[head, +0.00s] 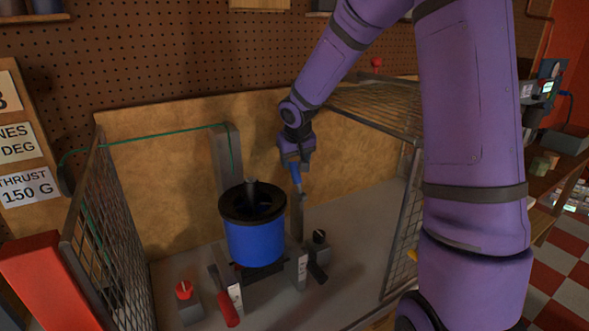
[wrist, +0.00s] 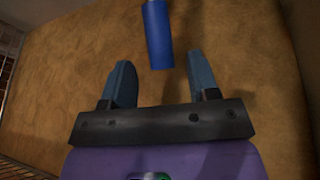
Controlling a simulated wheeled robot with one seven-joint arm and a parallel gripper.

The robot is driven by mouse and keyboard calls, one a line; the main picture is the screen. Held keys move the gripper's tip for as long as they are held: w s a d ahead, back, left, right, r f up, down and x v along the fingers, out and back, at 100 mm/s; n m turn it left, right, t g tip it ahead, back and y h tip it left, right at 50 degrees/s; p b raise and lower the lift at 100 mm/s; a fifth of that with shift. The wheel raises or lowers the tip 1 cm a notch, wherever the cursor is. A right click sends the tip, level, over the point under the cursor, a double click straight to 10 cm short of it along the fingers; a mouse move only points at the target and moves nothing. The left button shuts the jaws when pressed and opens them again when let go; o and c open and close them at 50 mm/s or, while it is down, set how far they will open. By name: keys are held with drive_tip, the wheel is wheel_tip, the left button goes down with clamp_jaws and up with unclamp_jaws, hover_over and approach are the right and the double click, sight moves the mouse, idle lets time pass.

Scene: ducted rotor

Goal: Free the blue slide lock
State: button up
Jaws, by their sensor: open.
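The blue slide lock appears as a bright blue grip (wrist: 157,38) at the top middle of the wrist view. It lies ahead of the gap between my fingertips, and its far end is cut off by the picture edge. In the head view a small blue piece (head: 296,174) shows just below my gripper (head: 295,163), above a dark upright bar beside the rotor; I take it to be the same grip. My gripper (wrist: 164,80) is open in the wrist view, with two blue-grey fingers apart and nothing between them. Contact with the grip is not visible.
A blue ducted rotor (head: 255,242) with a black rim stands left of my gripper. A red knob (head: 184,290), a red-handled lever (head: 228,308) and a black knob (head: 319,237) are near its base. Mesh panels (head: 108,235) and a tan back wall (head: 165,185) enclose the bench.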

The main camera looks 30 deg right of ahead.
sight(294, 165)
drive_tip(key=shift+x, duration=2.1)
clamp_jaws()
